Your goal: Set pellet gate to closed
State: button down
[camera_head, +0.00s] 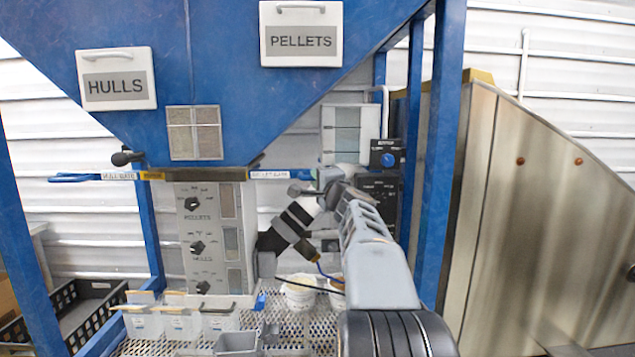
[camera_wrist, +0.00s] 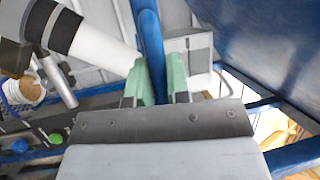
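The pellet gate is a slide bar under the blue hopper, with a white label (camera_head: 270,175) and a blue end to the right of it in the head view. In the wrist view its blue handle (camera_wrist: 150,45) runs down between the green pads of my gripper (camera_wrist: 161,85). The pads sit close against both sides of the handle, with no clear gap showing. In the head view my gripper (camera_head: 312,190) is at the right end of the bar, small and partly hidden by my arm. The gate opening itself is hidden.
The hull gate bar (camera_head: 75,178) sticks out on the left. A black-banded chute (camera_head: 290,225) is close below my gripper; a white bucket (camera_head: 299,293) stands beneath. Dark control boxes (camera_head: 386,155) and a blue post (camera_head: 440,130) stand to the right.

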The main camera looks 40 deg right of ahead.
jog(key=c, duration=1.3)
grip_release()
jog(key=shift+w+a, duration=0.15)
jog(key=shift+a, duration=0.1)
jog(key=shift+o, duration=1)
jog(key=shift+d, duration=0.1)
jog(key=b+v, duration=0.4)
jog(key=v, duration=0.9)
jog(key=shift+s, duration=0.4)
